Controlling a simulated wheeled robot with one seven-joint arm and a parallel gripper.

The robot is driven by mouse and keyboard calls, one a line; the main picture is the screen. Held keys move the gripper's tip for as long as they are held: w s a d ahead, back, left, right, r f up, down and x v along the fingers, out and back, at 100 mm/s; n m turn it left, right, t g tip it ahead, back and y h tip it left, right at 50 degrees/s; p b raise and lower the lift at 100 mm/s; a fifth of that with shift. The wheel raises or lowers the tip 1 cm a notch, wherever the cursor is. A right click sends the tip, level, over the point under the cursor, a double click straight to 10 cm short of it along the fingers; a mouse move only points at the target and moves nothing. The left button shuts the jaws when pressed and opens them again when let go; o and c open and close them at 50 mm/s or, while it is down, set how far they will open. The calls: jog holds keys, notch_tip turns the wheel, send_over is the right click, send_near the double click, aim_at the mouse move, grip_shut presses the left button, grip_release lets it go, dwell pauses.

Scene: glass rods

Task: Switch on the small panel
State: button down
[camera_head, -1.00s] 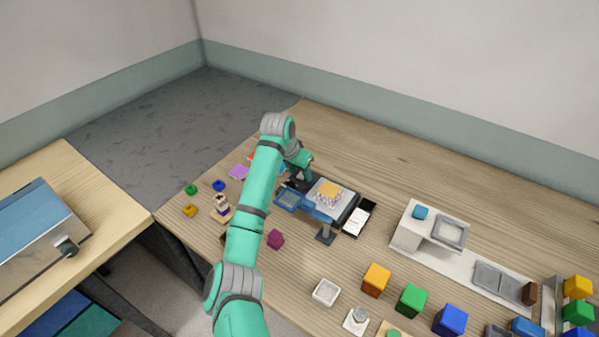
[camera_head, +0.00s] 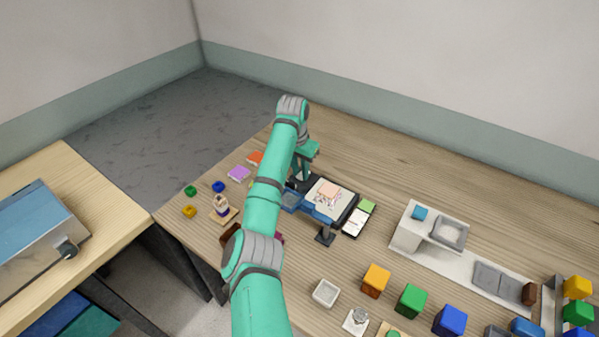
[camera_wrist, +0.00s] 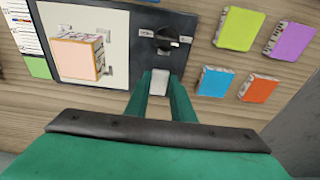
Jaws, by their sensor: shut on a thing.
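The small panel (camera_wrist: 112,15) is a pale board with a dark surround in the wrist view; it also shows in the head view (camera_head: 318,187). A black knob (camera_wrist: 172,40) with small labels either side sits on its dark strip. A pink-topped block (camera_wrist: 78,54) rests on the pale board. My gripper (camera_wrist: 160,84) is at the panel's near edge, just below the knob and apart from it. Its fingers are shut on a small pale grey piece (camera_wrist: 159,82); whether this piece belongs to the panel I cannot tell.
A card (camera_wrist: 22,28) with a green patch lies beside the panel. Green (camera_wrist: 239,28), purple (camera_wrist: 289,41), blue (camera_wrist: 215,82) and orange (camera_wrist: 259,88) pieces lie to the right. Several coloured cubes, including an orange one (camera_head: 376,280), stand at the table's front.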

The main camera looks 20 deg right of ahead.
aim_at(300, 177)
jog(key=shift+d+g+y, duration=0.15)
jog(key=shift+g+y, duration=0.25)
jog(key=c, duration=1.5)
grip_release()
jog(key=shift+r, duration=0.1)
jog(key=r, duration=1)
jog(key=shift+s+a+r, duration=0.15)
jog(key=shift+a+r, duration=0.1)
jog(key=shift+r, duration=0.1)
